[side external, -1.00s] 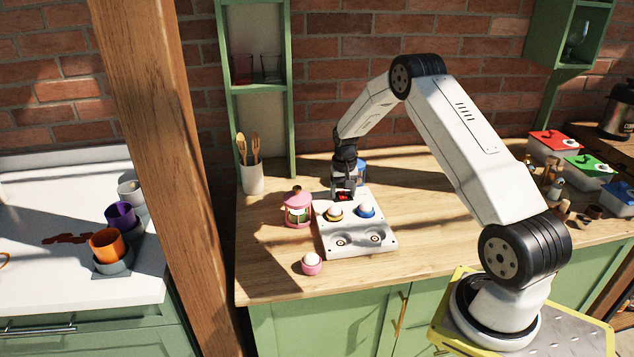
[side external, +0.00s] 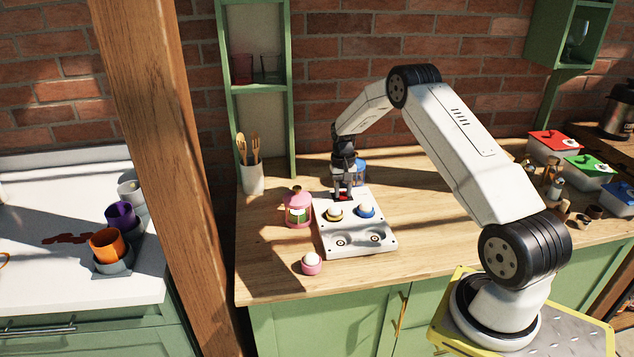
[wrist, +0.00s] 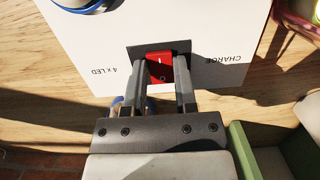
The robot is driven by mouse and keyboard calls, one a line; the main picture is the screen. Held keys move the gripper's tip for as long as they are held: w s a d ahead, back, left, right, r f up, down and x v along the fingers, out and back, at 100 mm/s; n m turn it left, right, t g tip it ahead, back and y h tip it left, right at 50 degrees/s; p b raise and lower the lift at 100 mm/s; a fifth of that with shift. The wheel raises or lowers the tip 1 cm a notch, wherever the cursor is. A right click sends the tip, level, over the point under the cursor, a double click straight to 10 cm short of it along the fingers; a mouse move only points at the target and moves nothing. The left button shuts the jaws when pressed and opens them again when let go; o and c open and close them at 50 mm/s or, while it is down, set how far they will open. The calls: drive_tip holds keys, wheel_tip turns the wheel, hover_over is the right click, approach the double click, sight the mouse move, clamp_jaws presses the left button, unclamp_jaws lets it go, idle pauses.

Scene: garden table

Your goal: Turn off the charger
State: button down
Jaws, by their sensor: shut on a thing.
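The charger (side external: 355,243) is a white box on the wooden table. In the wrist view its panel (wrist: 190,20) reads "CHARGE" and "4 x LED". A red rocker switch (wrist: 155,62) sits in a dark frame on the panel, marked "I" and "O"; its "O" half is in shadow, and I cannot tell which half is pressed in. My gripper (side external: 341,197) points down at the charger's back edge. In the wrist view its fingers (wrist: 162,77) stand either side of the switch, shut on it. A yellow-rimmed lamp (side external: 334,212) and a blue-rimmed lamp (side external: 366,210) sit in the charger.
A pink lantern (side external: 298,211) stands close left of the charger and a blue lantern (side external: 359,173) behind it. A pink cup with a white top (side external: 311,267) is at the front left. A utensil holder (side external: 252,178) stands by the shelf.

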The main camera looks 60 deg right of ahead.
drive_tip(key=shift+w+d+g+y, duration=0.1)
drive_tip(key=shift+d+g+y, duration=0.05)
drive_tip(key=shift+g+y, duration=0.45)
drive_tip(key=shift+c, duration=2)
unclamp_jaws()
drive_tip(key=shift+r, duration=0.15)
drive_tip(key=v, duration=0.7)
drive_tip(key=shift+r, duration=0.35)
drive_tip(key=shift+w, duration=0.1)
